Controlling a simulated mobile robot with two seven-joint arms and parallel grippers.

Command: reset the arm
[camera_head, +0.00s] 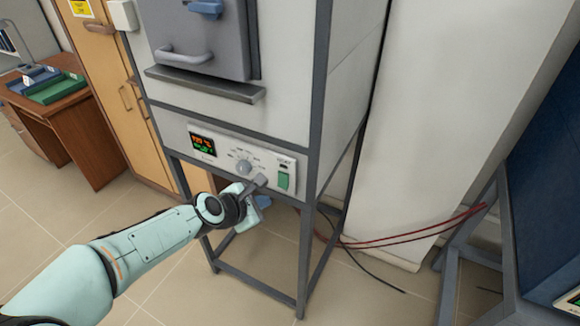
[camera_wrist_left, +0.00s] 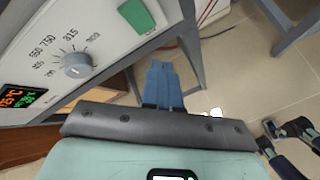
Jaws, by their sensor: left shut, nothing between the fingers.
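My left arm reaches in from the lower left in the head view. Its gripper (camera_head: 262,190) is just in front of the lower edge of the furnace's control panel, close below the round dial (camera_head: 244,166). In the left wrist view the gripper's blue fingers (camera_wrist_left: 163,85) are together with nothing between them. They point past the panel's lower edge, with floor beyond. Whether the gripper touches the panel cannot be told. My right gripper is not clearly seen.
The furnace (camera_head: 230,120) stands on a grey metal frame, its door shut. Its panel has a lit display (camera_head: 203,144) and a green switch (camera_head: 283,181). A wooden desk (camera_head: 88,120) is at left. Red cables (camera_head: 410,236) hang at right. Floor at lower left is clear.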

